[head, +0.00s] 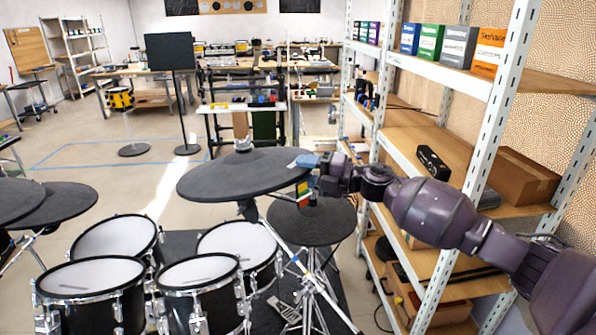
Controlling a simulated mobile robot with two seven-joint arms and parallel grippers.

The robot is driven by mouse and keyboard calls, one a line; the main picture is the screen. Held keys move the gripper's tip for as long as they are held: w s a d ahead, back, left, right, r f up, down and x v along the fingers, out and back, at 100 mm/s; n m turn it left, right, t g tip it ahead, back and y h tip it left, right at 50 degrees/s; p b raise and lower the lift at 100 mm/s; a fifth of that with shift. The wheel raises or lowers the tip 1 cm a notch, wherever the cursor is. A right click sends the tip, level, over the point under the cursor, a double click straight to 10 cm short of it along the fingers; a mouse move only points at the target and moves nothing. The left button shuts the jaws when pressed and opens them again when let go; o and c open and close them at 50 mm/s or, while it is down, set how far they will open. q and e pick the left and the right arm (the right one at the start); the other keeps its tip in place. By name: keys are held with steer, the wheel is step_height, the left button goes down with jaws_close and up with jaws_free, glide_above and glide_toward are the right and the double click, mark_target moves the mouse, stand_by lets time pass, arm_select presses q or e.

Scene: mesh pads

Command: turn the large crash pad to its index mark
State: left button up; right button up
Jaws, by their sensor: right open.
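The large crash pad (235,177) is a dark grey disc on a stand in the middle of the head view, slightly tilted, with a grey knob at its top centre. My right gripper (300,163) comes in from the right and is at the pad's right edge. Its jaws are open; I cannot tell whether they touch the rim. A small red, yellow and green patch (303,188) shows just below the gripper; I cannot tell whether it is the index mark. My left gripper is not in view.
Several mesh-head drums (115,236) stand below and left of the pad. A smaller dark pad (312,222) sits below my gripper. A white metal shelf (498,105) with boxes stands close on the right. Two more dark pads (62,203) are at the left edge.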

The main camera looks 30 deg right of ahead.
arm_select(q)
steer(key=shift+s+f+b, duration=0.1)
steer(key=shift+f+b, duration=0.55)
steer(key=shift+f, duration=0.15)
arm_select(e)
steer(key=v, duration=0.9)
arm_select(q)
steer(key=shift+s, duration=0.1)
arm_select(e)
steer(key=shift+w, duration=0.1)
